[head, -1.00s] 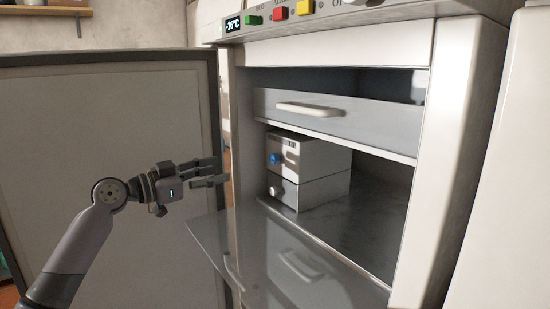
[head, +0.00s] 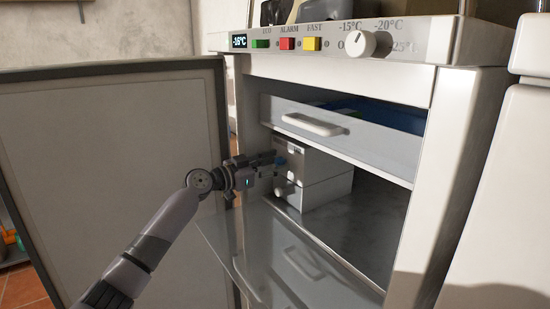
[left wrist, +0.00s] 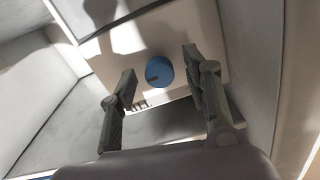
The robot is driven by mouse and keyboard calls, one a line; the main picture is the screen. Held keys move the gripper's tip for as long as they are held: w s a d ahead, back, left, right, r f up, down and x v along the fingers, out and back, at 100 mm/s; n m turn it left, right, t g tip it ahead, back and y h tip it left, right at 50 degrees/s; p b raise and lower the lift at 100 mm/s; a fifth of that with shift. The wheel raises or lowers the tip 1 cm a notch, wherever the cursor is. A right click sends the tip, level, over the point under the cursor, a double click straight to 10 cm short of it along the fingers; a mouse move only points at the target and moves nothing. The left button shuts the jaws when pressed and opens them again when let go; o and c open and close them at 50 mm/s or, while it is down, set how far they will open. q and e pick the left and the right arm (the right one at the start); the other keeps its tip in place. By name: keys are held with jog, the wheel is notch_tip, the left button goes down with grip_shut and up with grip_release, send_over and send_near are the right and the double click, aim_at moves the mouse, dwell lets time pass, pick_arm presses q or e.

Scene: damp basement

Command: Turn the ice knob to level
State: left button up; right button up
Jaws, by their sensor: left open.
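The ice knob (left wrist: 159,72) is a round blue dial on the front of a white box (head: 318,164) inside the open freezer. A dark mark shows on the knob's left side in the left wrist view. My left gripper (head: 274,165) is open at the box's front. In the left wrist view its two fingers (left wrist: 161,88) stand either side of the knob, with gaps on both sides. In the head view the gripper partly hides the knob (head: 281,161). The level marks are too small to read. My right gripper is not in view.
A white drawer (head: 365,143) with a pale handle sits above the box. A clear flap (head: 265,250) hangs open below my left gripper. The freezer door (head: 110,170) stands open at left. A control panel (head: 360,44) with a white dial and coloured buttons runs along the top.

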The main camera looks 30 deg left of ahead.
pick_arm(q)
jog(key=shift+w+d, duration=0.1)
jog(key=shift+c, duration=0.2)
grip_shut()
dwell(0.4)
